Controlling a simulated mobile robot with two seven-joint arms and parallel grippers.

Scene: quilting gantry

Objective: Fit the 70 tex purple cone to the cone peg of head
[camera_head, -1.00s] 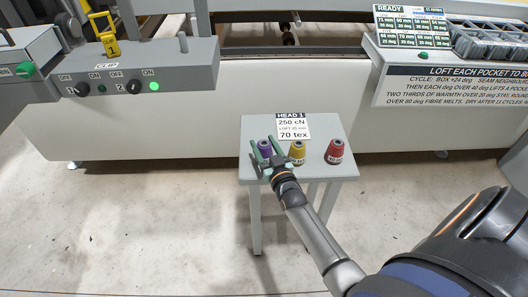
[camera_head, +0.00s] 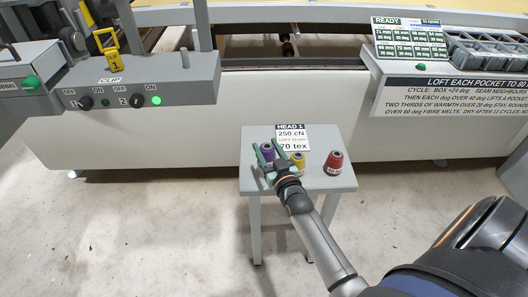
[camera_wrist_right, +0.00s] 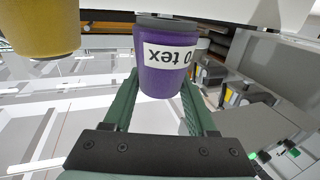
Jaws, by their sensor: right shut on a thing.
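The purple cone (camera_head: 267,151) is between the green fingers of my right gripper (camera_head: 268,157), above the left part of the small grey table. In the right wrist view the purple cone (camera_wrist_right: 168,68) stands between both fingers, its white label upside down and partly readable as "0 tex". It appears raised a little above the table; the gap is hard to judge. The sign (camera_head: 293,136) behind it reads HEAD 1, 250 cN, 70 tex, and is partly covered. I cannot make out a cone peg. My left gripper does not show.
A yellow cone (camera_head: 298,161), partly hidden by my right gripper, and a red cone (camera_head: 334,163) stand on the table (camera_head: 338,182). The white machine front (camera_head: 200,133) is behind. A switch box (camera_head: 140,88) is at left, a lettered panel (camera_head: 450,88) at right.

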